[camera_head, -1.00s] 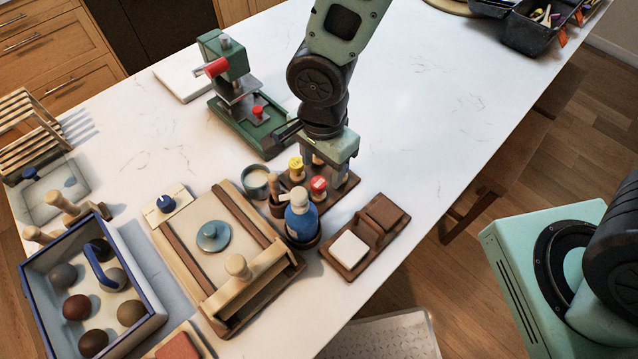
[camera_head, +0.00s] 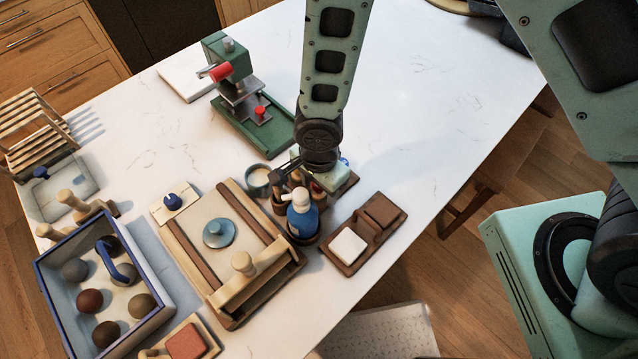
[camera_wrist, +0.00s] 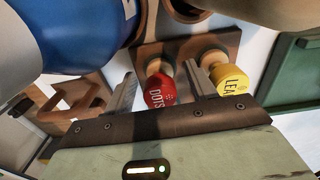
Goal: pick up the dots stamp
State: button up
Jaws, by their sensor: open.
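The dots stamp (camera_wrist: 160,91) has a round red top lettered "DOTS" and a wooden neck, and stands in a brown wooden rack (camera_wrist: 150,52). In the wrist view my gripper (camera_wrist: 160,70) is open, with one finger on each side of this stamp. I cannot tell whether either finger touches it. A yellow stamp (camera_wrist: 230,79) lettered "LEA" stands just right of the right finger. In the head view my gripper (camera_head: 322,180) is low over the rack and hides most of the stamps; a bit of red (camera_head: 316,188) shows beside it.
A blue bottle (camera_head: 302,218) stands close to my gripper, and its blue body (camera_wrist: 75,35) fills the wrist view's upper left. A grey cup (camera_head: 258,181), a wooden tray with a white block (camera_head: 348,247) and a green press (camera_head: 250,110) are near.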

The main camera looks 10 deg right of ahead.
jog(key=c, duration=1.1)
jog(key=shift+r, duration=0.15)
